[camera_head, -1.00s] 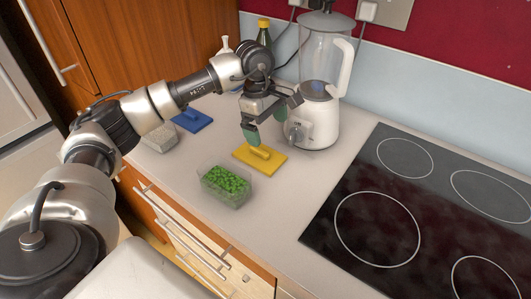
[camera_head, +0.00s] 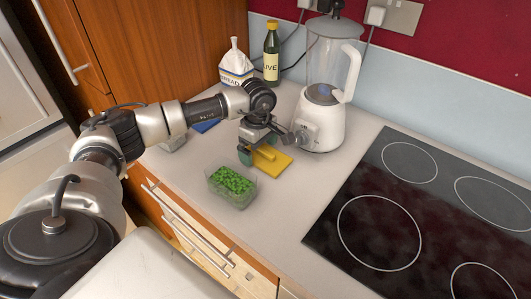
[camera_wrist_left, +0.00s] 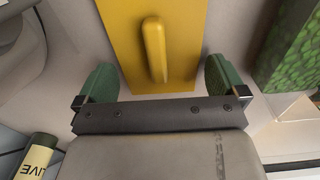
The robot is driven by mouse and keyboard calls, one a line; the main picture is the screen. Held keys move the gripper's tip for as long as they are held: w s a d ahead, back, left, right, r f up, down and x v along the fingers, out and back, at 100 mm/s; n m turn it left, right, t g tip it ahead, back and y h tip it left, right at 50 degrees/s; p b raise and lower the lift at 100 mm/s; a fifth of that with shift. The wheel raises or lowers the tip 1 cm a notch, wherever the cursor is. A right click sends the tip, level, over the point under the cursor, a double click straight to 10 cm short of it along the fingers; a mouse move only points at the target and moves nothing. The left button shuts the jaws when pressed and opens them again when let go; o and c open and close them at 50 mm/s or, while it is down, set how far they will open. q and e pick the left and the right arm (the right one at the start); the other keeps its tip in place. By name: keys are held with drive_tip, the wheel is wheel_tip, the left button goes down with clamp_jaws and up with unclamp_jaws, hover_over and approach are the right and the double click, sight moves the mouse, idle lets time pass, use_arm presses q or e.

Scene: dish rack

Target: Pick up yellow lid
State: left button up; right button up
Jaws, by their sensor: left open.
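The yellow lid (camera_head: 274,164) lies flat on the counter, with a raised bar handle along its middle. My left gripper (camera_head: 263,157) is low over the lid, its fingers spread and nothing between them in its grip. In the left wrist view the lid (camera_wrist_left: 180,70) is at the top centre, with its handle (camera_wrist_left: 154,50) roughly midway between the two green fingertips (camera_wrist_left: 160,80). The fingertips are apart from the handle, one on each side. Part of the lid is hidden by the gripper in the head view. My right gripper is not in view.
A clear container of green peas (camera_head: 232,186) stands just in front of the lid. A white blender (camera_head: 322,110) stands close behind to the right. A blue lid (camera_head: 207,125) lies partly behind my arm. An olive bottle (camera_head: 271,58) and bread bag (camera_head: 235,68) stand at the back. The hob (camera_head: 430,215) is right.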

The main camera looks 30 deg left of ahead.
use_arm(q)
drive_tip(key=shift+f, duration=0.2)
drive_tip(key=c, duration=0.7)
drive_tip(key=shift+r, duration=0.1)
